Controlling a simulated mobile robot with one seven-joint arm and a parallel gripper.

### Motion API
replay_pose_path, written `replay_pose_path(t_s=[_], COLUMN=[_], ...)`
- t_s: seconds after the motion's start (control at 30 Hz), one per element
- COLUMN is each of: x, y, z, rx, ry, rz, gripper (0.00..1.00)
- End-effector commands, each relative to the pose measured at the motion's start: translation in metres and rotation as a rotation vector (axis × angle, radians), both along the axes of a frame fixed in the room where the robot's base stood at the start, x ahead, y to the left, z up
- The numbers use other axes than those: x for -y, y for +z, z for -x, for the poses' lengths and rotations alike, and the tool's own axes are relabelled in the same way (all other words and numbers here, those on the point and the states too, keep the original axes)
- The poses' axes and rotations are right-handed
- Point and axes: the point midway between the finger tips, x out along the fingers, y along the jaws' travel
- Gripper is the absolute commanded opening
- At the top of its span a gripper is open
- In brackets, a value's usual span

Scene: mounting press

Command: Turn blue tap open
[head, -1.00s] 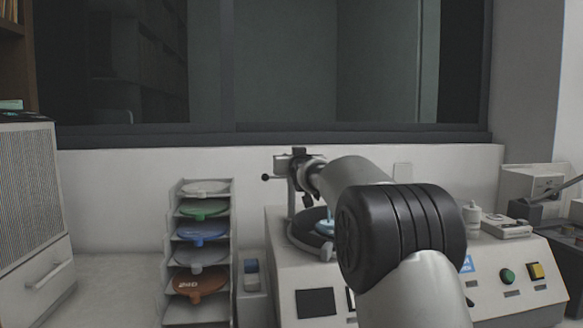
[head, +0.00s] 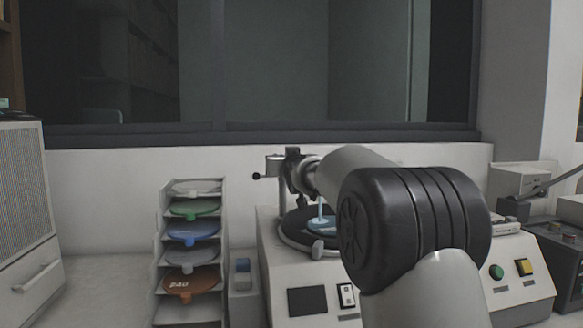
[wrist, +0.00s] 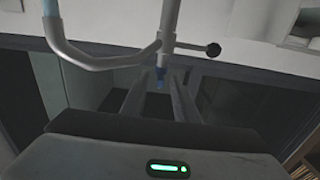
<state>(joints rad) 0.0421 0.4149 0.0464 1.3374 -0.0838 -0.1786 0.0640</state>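The blue tap (wrist: 160,76) is a small blue piece on a grey metal pipe in the wrist view. My gripper (wrist: 160,74) has its two fingers apart, one on each side of the blue piece, with a narrow gap visible. I cannot tell whether either finger touches it. In the head view my gripper (head: 293,172) is at the pipe above the machine, and the blue piece is hidden there. A light-blue column (head: 320,208), which looks like water, stands above a light-blue disc (head: 322,226) on the round dark plate.
The polishing machine (head: 283,270) has a green button (head: 496,272) and a yellow switch (head: 523,267). A rack (head: 220,255) of coloured discs stands to its left. A black-knobbed side rod (wrist: 213,50) sticks out from the pipe.

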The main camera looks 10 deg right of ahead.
Motion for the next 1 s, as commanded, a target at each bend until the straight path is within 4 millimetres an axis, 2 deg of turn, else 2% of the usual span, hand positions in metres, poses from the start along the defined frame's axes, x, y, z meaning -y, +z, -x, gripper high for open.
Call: replay_pose_path(t_s=[0.03,0.3,0.5,0.7,1.0], x=[0.0,0.001,0.002,0.002,0.002], y=[0.002,0.002,0.0,-0.001,-0.001], z=[0.014,0.082,0.12,0.138,0.14], rx=[0.002,0.001,-0.001,-0.003,-0.003], ry=[0.0,0.0,0.0,0.0,0.001], rz=[0.0,0.001,0.001,0.0,0.0], gripper=[0.27,0.27,0.27,0.27,0.27])
